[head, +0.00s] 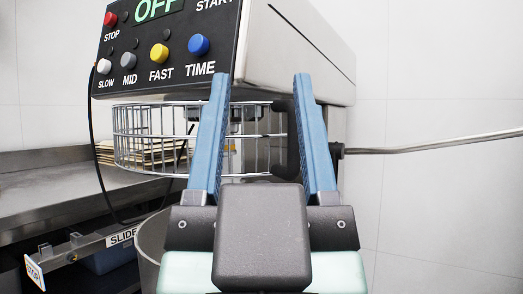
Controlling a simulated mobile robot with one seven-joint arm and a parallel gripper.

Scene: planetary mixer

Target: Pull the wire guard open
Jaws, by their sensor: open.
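The wire guard (145,139) is a round cage of thin metal wires under the mixer head (290,50). Its left part shows clearly, and its right part is partly behind my fingers. It appears to sit closed around the space over the bowl (152,240), whose grey rim shows at the lower left of my gripper. My gripper (261,90) points up and away toward the mixer, its two blue fingers spread wide apart with nothing seen held between them. The fingers overlap the guard in the picture; I cannot tell whether they touch it.
The control panel has an OFF display (157,8) and coloured buttons. A long metal lever (430,144) sticks out to the right. At the left are a steel counter (50,185), a stack of brown sheets (145,153), a SLIDE bar (95,247) and a black hanging cable (93,140).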

